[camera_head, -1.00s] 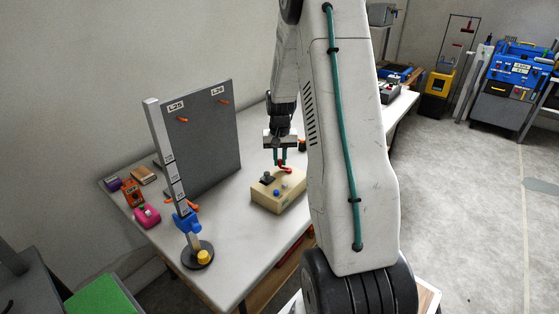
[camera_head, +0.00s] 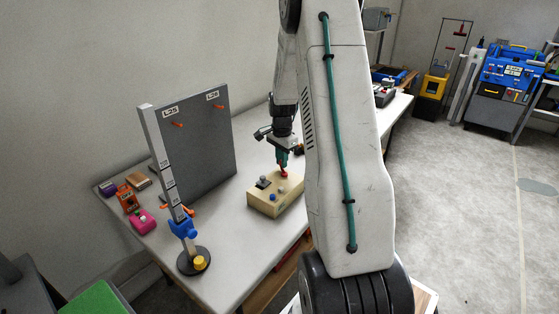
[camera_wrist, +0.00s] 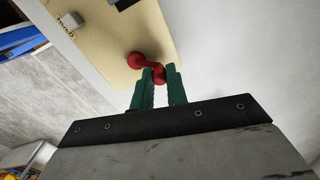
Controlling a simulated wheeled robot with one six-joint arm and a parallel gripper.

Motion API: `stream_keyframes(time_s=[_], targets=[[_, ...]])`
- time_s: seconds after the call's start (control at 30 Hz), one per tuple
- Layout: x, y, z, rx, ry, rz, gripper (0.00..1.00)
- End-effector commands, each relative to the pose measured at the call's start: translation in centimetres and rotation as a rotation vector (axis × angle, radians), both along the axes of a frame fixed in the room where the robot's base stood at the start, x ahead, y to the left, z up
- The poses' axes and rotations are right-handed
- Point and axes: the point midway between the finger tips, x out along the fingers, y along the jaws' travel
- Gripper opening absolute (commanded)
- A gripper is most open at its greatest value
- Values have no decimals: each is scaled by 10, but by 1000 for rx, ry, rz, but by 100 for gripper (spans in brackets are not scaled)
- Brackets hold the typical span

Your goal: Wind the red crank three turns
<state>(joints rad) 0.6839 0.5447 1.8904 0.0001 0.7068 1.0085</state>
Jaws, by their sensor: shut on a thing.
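The red crank (camera_wrist: 135,61) is on the top face of a cream box (camera_head: 262,205) standing on the table. In the head view only a small part of the crank (camera_head: 284,174) shows beneath my gripper (camera_head: 283,160). In the wrist view my gripper (camera_wrist: 160,77) has its green fingers on either side of the crank's outer end, shut on its knob. The crank's hub sits to the left of the fingers in that view. The cream box (camera_wrist: 100,30) also carries a dark part and a small label there.
A grey upright panel (camera_head: 205,140) and a post with a blue clamp (camera_head: 183,229) on a round base stand left of the box. A pink item (camera_head: 142,221), an orange item (camera_head: 127,199) and other small items lie at the far left. Bare table (camera_head: 225,235) lies between post and box.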

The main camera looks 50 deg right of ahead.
Motion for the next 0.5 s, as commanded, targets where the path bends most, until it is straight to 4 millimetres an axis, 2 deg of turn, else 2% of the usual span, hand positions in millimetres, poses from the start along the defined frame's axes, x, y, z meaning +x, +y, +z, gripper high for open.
stream_keyframes(time_s=[0.5], targets=[[-11, -12, 1, -1, -2, -489, 0]])
